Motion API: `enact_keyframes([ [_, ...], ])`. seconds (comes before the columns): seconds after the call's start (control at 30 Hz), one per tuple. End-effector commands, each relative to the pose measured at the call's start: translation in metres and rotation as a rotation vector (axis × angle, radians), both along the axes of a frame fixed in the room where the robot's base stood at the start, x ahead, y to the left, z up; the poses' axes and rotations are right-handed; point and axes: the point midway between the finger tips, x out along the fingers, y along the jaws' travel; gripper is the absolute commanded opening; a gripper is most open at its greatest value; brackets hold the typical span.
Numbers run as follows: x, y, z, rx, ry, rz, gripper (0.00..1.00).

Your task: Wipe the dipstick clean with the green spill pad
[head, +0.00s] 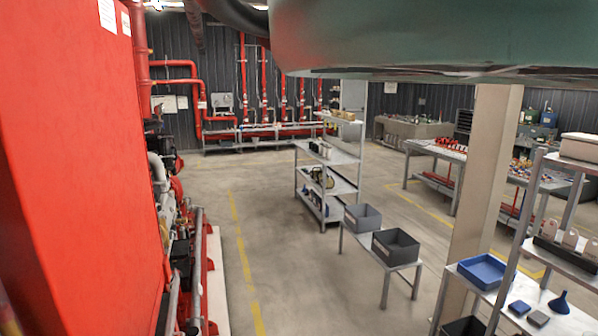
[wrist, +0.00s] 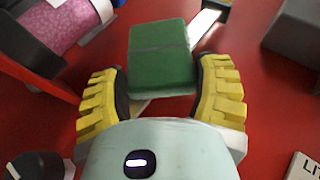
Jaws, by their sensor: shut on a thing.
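My gripper (wrist: 162,88) has yellow ribbed fingers and shows in the wrist view. It is shut on the green spill pad (wrist: 162,55), a flat green block between the fingertips that reaches beyond them. A pale metallic strip (wrist: 208,22) shows past the pad's upper right corner, and a pale edge shows below the pad. I cannot tell whether either is part of the dipstick. I cannot make out the dipstick for certain in either view. The head view does not show my gripper or the pad.
A red surface (wrist: 262,95) lies behind the gripper, with a pink cylinder (wrist: 75,25) and grey block (wrist: 295,30) near it. In the head view, a red cabinet (head: 70,150) stands close on the left. Grey bins (head: 396,247) stand on a low table. Floor (head: 300,280) between is clear.

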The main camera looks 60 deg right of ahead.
Motion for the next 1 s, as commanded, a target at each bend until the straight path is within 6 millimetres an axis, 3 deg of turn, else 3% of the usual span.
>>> enact_keyframes([
  [1.0, 0.003, -0.004, 0.037, 0.001, -0.005, -0.001, 0.44],
])
